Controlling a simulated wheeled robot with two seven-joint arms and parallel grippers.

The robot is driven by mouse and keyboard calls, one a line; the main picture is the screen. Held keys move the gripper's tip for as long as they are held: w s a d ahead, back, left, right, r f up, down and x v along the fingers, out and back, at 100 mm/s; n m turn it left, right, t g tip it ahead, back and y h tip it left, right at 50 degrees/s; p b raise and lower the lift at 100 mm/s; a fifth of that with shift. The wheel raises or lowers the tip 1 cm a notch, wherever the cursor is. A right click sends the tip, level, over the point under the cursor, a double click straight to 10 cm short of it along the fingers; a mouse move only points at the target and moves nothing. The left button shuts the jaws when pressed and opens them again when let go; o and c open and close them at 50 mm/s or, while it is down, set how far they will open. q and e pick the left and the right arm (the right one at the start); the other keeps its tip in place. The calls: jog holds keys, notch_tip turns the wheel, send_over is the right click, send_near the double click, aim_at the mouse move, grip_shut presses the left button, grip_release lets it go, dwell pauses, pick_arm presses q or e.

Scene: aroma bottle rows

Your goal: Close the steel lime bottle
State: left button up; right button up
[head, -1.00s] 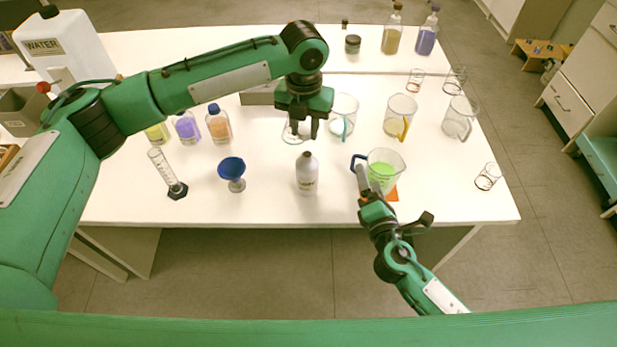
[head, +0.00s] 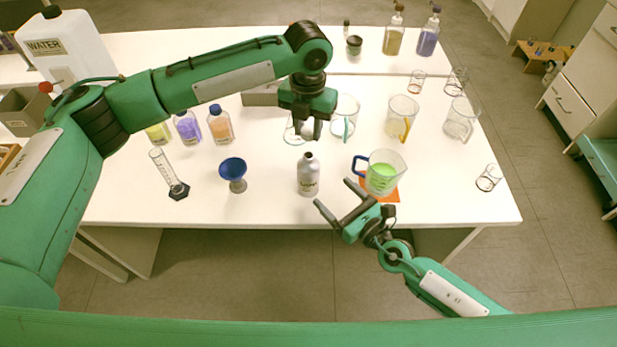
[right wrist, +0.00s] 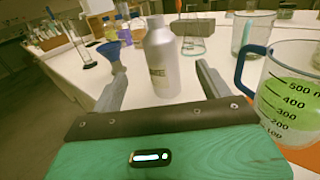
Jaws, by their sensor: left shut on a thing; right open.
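The steel bottle (head: 308,178) stands upright near the front of the table, with a dark label; its narrow neck shows no clear cap. It also shows in the right wrist view (right wrist: 163,65), ahead of and between my fingers. My right gripper (head: 335,196) is open and empty, in front and to the right of the bottle, fingers pointing at it, apart from it. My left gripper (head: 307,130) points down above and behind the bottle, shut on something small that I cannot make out.
A beaker of green liquid (head: 382,178) with a blue handle stands on an orange mat (head: 392,196), close right of the bottle. A blue funnel cup (head: 233,170) stands to the left. A conical flask (head: 293,134) and glass beakers stand behind. Table front between is clear.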

jog(key=x, duration=1.2)
jog(key=shift+d, duration=0.1)
jog(key=shift+c, duration=0.2)
jog(key=c, duration=1.4)
pick_arm(q)
send_over(308, 156)
jog(key=shift+f, duration=2.5)
pick_arm(e)
jog(key=shift+c, duration=0.2)
